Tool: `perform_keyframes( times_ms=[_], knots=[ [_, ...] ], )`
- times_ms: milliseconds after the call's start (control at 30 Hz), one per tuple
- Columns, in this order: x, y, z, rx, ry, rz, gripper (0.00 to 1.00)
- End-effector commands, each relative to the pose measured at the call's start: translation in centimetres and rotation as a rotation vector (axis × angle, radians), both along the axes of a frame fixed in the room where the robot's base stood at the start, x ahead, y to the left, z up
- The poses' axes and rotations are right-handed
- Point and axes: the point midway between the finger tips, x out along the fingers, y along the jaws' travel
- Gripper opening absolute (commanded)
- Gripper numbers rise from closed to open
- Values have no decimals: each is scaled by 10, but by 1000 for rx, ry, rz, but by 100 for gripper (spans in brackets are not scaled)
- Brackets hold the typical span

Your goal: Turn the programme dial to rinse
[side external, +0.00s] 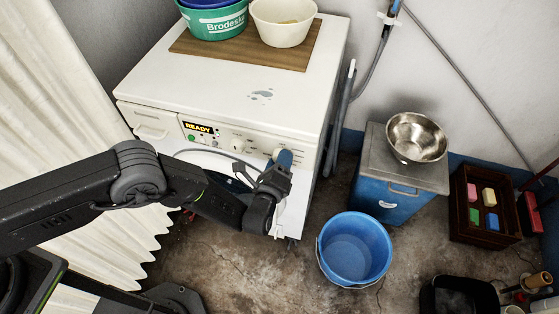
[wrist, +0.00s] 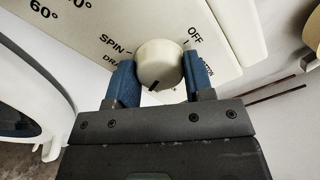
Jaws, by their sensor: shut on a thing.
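The white washing machine (side external: 222,80) stands against the back wall, its display (side external: 199,128) reading "READY". In the wrist view the round white programme dial (wrist: 158,64) sits between the two blue fingers of my gripper (wrist: 160,82), which is shut on it. The dial's dark pointer line faces down and slightly left in that view. The printed labels SPIN, OFF and a partly covered "DRA" show around it; I see no rinse label. In the side view my gripper (side external: 280,168) is at the right end of the control panel and hides much of the dial.
A green tub (side external: 215,24) and a cream basin (side external: 283,22) stand on a wooden board on the machine. A blue bucket (side external: 354,250) is on the floor to the right. A blue cabinet (side external: 384,200) bears a metal bowl (side external: 417,138). A curtain (side external: 60,90) hangs at left.

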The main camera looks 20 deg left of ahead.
Motion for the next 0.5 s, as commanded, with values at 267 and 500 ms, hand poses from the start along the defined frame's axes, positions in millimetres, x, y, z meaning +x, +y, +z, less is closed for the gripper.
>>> perform_keyframes(
  times_ms=[267,500],
  knots=[
    [0,1,0,2,0,1,24],
    [0,0,0,1,0,1,62]
  ],
)
